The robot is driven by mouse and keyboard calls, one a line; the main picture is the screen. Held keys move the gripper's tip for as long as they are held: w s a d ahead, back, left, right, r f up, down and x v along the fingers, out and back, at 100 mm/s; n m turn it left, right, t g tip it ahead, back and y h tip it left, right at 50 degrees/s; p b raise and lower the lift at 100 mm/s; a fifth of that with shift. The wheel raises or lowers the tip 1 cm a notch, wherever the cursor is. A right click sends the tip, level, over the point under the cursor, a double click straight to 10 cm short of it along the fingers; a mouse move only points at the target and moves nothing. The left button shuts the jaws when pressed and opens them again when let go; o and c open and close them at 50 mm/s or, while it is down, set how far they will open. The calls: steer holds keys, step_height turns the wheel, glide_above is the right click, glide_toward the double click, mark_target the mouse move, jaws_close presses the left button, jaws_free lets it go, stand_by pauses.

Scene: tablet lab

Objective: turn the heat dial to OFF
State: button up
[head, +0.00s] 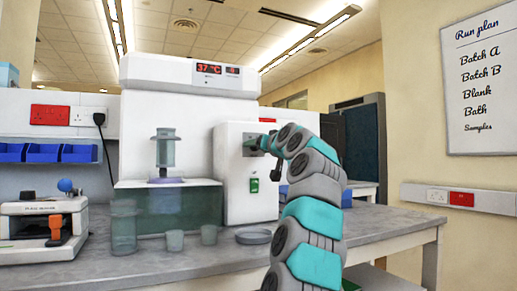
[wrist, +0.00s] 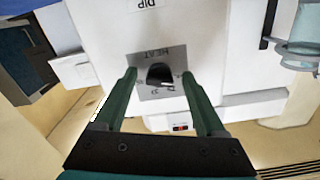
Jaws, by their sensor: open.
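The heat dial (wrist: 160,75) is a dark rounded knob on a grey plate (wrist: 163,92) marked HEAT, on the white front of the machine. In the wrist view it appears upside down, between the two green fingers of my gripper (wrist: 159,74). The fingers are open, one on each side of the knob, with a visible gap on both sides. In the head view my gripper (head: 262,144) is at the plate (head: 248,141) and hides much of the dial. The dial's pointer and small markings are too small to read.
The machine (head: 190,75) has a red display reading about 37 °C. A green switch (head: 254,185) sits below the dial. A clear bath (head: 168,207), beakers (head: 209,235) and a shallow dish (head: 253,236) stand on the grey bench (head: 380,222). A device (head: 43,230) is at left.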

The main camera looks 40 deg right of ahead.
steer(key=shift+s, duration=0.1)
steer(key=b+v, duration=0.3)
steer(key=v, duration=0.4)
steer(key=shift+s, duration=0.35)
stand_by(0.6)
